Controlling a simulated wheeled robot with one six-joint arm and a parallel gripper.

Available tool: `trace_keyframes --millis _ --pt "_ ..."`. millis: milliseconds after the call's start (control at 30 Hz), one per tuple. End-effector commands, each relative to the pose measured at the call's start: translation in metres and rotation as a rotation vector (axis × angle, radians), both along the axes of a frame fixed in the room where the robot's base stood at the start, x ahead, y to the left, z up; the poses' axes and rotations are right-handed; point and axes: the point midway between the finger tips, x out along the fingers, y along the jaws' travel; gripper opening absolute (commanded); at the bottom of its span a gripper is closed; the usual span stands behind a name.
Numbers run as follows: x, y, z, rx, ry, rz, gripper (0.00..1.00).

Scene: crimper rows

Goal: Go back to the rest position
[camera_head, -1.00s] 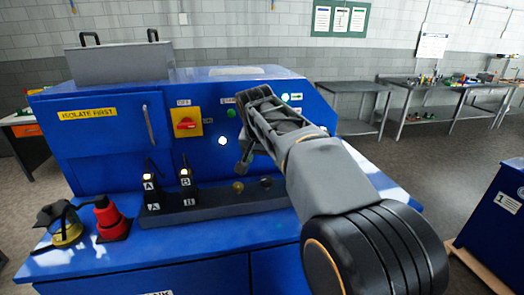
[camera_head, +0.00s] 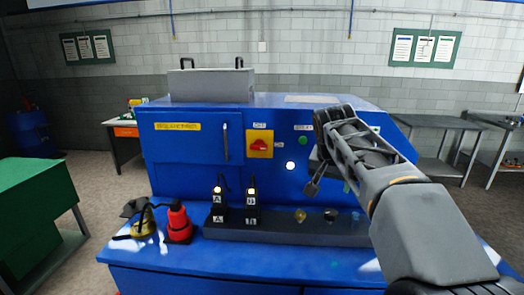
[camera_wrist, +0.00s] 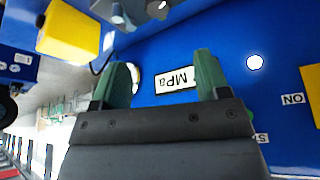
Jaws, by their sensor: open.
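My gripper (camera_head: 316,178) hangs in front of the upright panel of the blue machine (camera_head: 190,155), right of the red and yellow switch (camera_head: 260,145). In the wrist view its two green-padded fingers (camera_wrist: 163,78) are apart, with nothing seen between them but the blue panel and an "MPa" label (camera_wrist: 176,80). My arm comes in from the lower right and hides part of the panel's right side.
Black tools marked A (camera_head: 219,200) and B (camera_head: 252,200) stand in a dark rack (camera_head: 285,231). A red bottle-like item (camera_head: 178,222) and a yellow-based item (camera_head: 144,226) stand left on the blue bench.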

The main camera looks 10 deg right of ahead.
Motion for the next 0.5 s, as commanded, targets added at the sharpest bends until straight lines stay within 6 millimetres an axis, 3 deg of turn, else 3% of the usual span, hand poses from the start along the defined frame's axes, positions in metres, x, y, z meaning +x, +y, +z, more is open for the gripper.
trace_keyframes --millis 67,167,267,500 --pt "0.004 0.004 -0.019 -0.010 0.018 0.096 0.69" --pt "-0.007 0.012 -0.053 -0.011 0.054 0.225 0.69" --pt "-0.032 0.025 -0.086 -0.007 0.075 0.353 0.69" --pt "-0.111 0.053 -0.157 0.012 0.087 0.568 0.69"
